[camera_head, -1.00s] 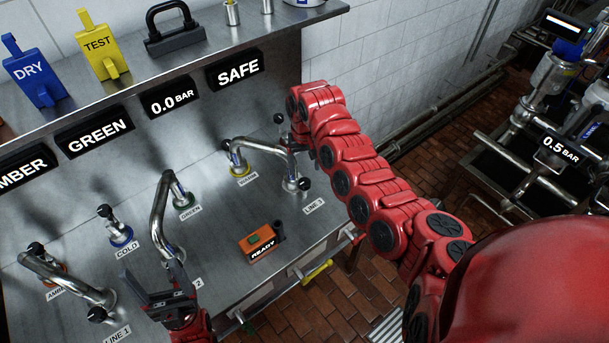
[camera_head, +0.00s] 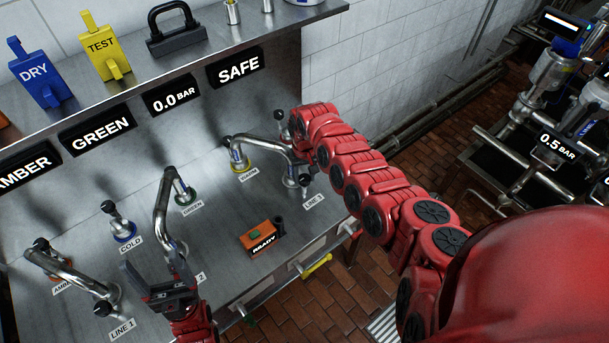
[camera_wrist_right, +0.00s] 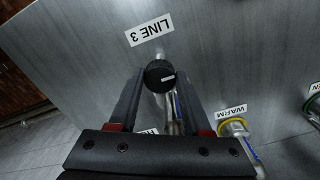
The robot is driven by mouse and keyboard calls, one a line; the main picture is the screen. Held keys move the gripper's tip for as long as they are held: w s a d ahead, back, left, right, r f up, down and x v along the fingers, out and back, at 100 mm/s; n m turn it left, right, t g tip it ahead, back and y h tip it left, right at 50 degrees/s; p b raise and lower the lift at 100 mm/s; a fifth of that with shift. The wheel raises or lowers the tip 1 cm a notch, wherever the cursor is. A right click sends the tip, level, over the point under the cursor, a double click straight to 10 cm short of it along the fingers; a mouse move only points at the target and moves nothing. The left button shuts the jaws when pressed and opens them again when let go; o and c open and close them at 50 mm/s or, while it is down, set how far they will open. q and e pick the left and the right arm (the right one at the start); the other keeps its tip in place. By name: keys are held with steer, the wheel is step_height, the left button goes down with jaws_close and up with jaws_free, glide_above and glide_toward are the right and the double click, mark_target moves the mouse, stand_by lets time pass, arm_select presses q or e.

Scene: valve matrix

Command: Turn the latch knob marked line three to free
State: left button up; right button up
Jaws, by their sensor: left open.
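The black latch knob (camera_head: 304,181) stands at the line three outlet, by the label LINE 3 (camera_head: 313,201). In the right wrist view the knob (camera_wrist_right: 160,76) shows a white pointer mark directed to the right, under the upside-down LINE 3 label (camera_wrist_right: 150,29). My right gripper (camera_wrist_right: 160,80) is open, with its fingers on either side of the knob; whether they touch it I cannot tell. In the head view my arm hides most of that gripper. My left gripper (camera_head: 155,277) is open and empty, near the line two pipe (camera_head: 163,215).
A curved pipe (camera_head: 262,144) links the WARM port (camera_head: 240,165) to line three. An orange READY box (camera_head: 262,238) sits on the bench left of the knob. COLD (camera_head: 120,228) and LINE 1 (camera_head: 107,303) fittings stand at left. Signs line the shelf front, including SAFE (camera_head: 236,69).

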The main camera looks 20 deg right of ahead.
jaws_close()
steer(key=shift+n, duration=0.4)
steer(key=n+b, duration=0.1)
steer(key=n, duration=0.2)
steer(key=shift+d, duration=0.1)
steer(key=n+b, duration=0.2)
steer(key=n, duration=0.2)
steer(key=shift+f+n, duration=0.15)
steer(key=shift+n, duration=0.15)
steer(key=n+b, duration=0.3)
steer(key=n, duration=0.2)
steer(key=n+b, duration=0.1)
steer(key=n, duration=0.3)
steer(key=shift+b, duration=0.35)
steer(key=shift+r+n, duration=0.2)
steer(key=shift+n, duration=0.2)
